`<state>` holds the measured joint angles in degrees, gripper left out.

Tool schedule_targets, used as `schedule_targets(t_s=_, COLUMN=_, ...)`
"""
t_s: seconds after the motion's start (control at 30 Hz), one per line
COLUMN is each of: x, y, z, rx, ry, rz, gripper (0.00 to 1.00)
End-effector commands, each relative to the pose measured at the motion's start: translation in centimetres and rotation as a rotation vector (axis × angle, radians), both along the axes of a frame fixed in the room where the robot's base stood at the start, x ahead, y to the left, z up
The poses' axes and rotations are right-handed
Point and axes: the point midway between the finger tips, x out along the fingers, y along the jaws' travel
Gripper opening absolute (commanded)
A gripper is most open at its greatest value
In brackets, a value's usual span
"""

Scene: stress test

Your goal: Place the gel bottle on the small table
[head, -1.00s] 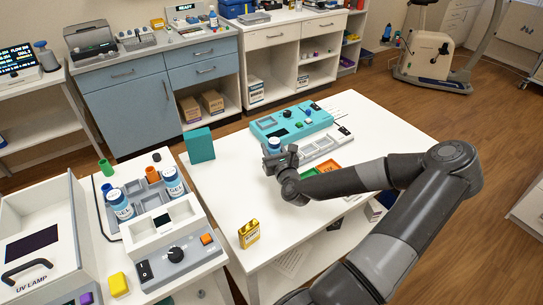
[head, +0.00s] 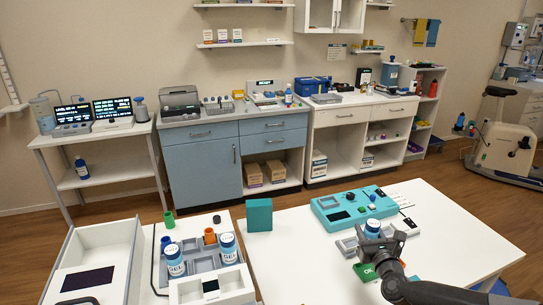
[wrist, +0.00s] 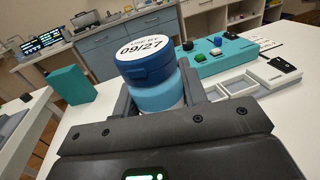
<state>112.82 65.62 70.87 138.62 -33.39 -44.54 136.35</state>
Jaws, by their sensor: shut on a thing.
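The gel bottle (head: 372,228) has a blue cap and is held upright in my gripper (head: 378,243). The bottle's lower part is hidden by the gripper. It is over the white table (head: 310,265); its height above the top is hard to tell. Which table counts as the small table is unclear.
A teal device (head: 352,206) and grey trays (head: 347,246) lie near the bottle. A teal block (head: 259,215) stands at the table's back left corner. A side table (head: 97,138) with monitors stands far left. The white tabletop's front middle looks clear.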

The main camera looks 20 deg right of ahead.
Motion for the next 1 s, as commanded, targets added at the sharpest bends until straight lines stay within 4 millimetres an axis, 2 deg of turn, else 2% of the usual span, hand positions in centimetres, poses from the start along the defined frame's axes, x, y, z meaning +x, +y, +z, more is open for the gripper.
schedule_targets(t_s=0.17, x=0.5, y=0.6, z=0.0, rx=0.0, ry=-0.001, rz=0.012, gripper=0.1)
schedule_targets(t_s=0.27, x=1.7, y=2.0, z=0.0, rx=0.0, ry=-0.004, rz=0.041, gripper=0.1)
schedule_targets(t_s=0.37, x=3.7, y=4.5, z=-0.1, rx=0.001, ry=-0.006, rz=0.088, gripper=0.1)
schedule_targets(t_s=0.7, x=10.2, y=15.9, z=-0.4, rx=0.002, ry=-0.01, rz=0.28, gripper=0.1)
schedule_targets(t_s=1.0, x=13.5, y=26.9, z=-0.8, rx=0.002, ry=-0.008, rz=0.444, gripper=0.1)
